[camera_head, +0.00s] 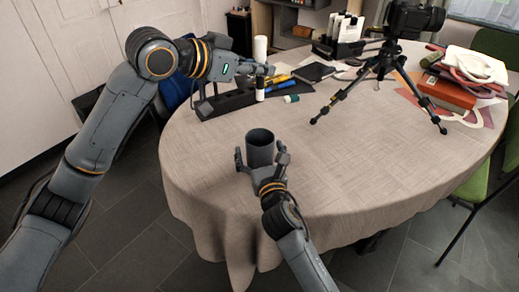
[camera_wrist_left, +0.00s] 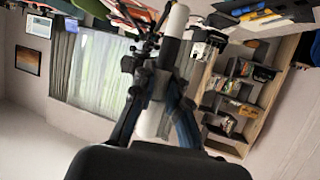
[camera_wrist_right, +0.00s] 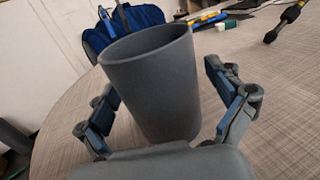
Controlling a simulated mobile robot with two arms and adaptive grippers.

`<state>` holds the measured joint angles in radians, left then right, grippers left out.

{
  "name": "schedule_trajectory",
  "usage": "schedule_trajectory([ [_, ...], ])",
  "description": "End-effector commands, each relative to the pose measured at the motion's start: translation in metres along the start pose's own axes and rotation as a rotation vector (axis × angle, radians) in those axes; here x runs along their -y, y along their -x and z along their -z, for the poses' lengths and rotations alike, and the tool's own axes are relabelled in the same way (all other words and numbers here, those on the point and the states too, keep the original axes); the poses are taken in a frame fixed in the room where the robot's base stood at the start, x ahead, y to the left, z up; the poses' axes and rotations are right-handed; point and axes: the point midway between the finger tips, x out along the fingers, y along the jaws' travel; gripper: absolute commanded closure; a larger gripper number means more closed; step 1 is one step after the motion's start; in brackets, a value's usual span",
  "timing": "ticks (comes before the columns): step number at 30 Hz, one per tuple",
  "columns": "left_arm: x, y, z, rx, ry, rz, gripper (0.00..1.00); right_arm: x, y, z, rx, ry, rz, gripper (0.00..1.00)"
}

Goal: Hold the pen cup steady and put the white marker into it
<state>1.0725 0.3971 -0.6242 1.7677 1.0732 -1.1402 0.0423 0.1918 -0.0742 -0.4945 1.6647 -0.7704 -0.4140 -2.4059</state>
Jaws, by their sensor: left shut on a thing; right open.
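The dark grey pen cup (camera_head: 260,150) stands upright near the front edge of the table; its dark mouth shows nothing sticking out. In the right wrist view the cup (camera_wrist_right: 155,85) is between the spread fingers of my right gripper (camera_wrist_right: 168,112), with a visible gap on its right side. My right gripper (camera_head: 262,163) is open around the cup from the front. My left gripper (camera_head: 262,71) is shut on the white marker (camera_head: 260,47), held upright behind the cup, near the pens. In the left wrist view the marker (camera_wrist_left: 174,22) passes between the fingers (camera_wrist_left: 152,85).
A dark tray (camera_head: 225,103) lies at the left table edge. Yellow and blue pens (camera_head: 279,83) and a green-and-white piece (camera_head: 291,98) lie near the left gripper. A tripod (camera_head: 383,72) with a camera stands right of them. The right front tablecloth (camera_head: 370,170) is clear.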

Motion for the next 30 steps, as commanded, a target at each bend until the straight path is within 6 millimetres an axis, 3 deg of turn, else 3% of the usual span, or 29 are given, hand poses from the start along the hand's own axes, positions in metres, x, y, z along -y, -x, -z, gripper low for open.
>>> schedule_trajectory([
  [1, 0.000, 0.000, 0.000, 0.000, 0.000, 0.000, 1.00, 0.000, 0.000, 0.000, 0.000, 0.000, 0.000, 0.11],
  [10, 0.000, 0.000, 0.000, 0.000, 0.000, 0.000, 1.00, 0.000, 0.000, 0.000, 0.000, 0.000, 0.000, 0.72],
  [30, 0.000, -0.015, -0.036, 0.001, 0.001, 0.000, 1.00, 0.000, 0.001, 0.001, -0.001, 0.001, 0.000, 0.72],
])
